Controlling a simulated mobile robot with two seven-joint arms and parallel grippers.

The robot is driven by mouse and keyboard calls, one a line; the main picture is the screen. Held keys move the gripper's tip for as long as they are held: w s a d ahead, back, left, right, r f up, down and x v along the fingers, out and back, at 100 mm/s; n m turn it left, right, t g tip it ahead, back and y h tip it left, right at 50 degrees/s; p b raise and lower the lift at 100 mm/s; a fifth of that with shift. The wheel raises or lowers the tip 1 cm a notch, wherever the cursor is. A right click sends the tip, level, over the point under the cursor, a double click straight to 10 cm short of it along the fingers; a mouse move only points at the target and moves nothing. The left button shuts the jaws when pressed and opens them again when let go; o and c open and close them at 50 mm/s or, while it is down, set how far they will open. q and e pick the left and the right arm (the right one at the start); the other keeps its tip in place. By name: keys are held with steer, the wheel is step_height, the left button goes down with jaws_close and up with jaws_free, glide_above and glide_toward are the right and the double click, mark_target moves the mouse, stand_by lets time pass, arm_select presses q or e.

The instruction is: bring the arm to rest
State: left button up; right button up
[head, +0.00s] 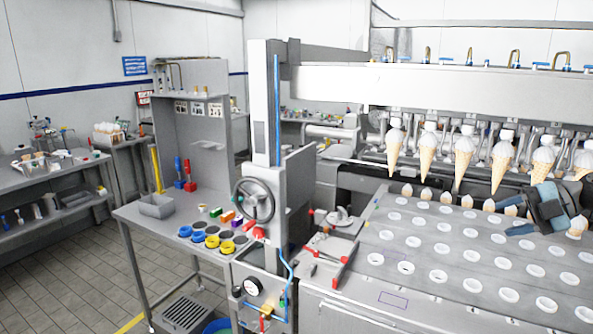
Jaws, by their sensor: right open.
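My right gripper (512,215) is the dark blue-grey shape at the right side of the head view. Its jaws are open and point left, over the plate with white-rimmed holes. I see nothing held between the fingers. Small cone tips show close to it, and I cannot tell whether it touches any. Most of my right arm is hidden or outside the picture. My left gripper is not in view.
Several ice cream cones (463,158) hang in a row above and behind the gripper. The holed plate (470,262) spreads below. A column with a handwheel (254,200) stands left of it. A side bench (150,222) carries coloured parts. Tiled floor lies open at left.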

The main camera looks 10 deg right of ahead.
steer(key=s+a+f+m+t+h, duration=0.1)
steer(key=s+a+f+m+t, duration=0.25)
steer(key=f, duration=0.75)
steer(key=s+a+f+m+t+h+p, duration=0.1)
steer(key=s+a+f+m+t+h, duration=0.25)
steer(key=f, duration=0.65)
steer(key=s+a+f+m+t+y, duration=0.1)
steer(key=s+a+f+m, duration=0.4)
steer(key=f, duration=0.6)
steer(key=s+a+f+m+g+h, duration=0.1)
steer(key=s+a+f+m, duration=0.2)
steer(key=a, duration=0.5)
steer(key=s+a+f+m+g+h, duration=0.1)
steer(key=s+a+f+m, duration=0.2)
steer(key=a, duration=0.5)
steer(key=s+a+f+m+g+h, duration=0.1)
steer(key=s+a+f+m, duration=0.3)
steer(key=a, duration=0.4)
steer(key=shift+s+a+f+g+h+p, duration=0.25)
steer(key=shift+s+f+g+h+p, duration=0.1)
steer(key=shift+h+p, duration=0.1)
steer(key=shift+d, duration=0.1)
steer(key=shift+c, duration=0.2)
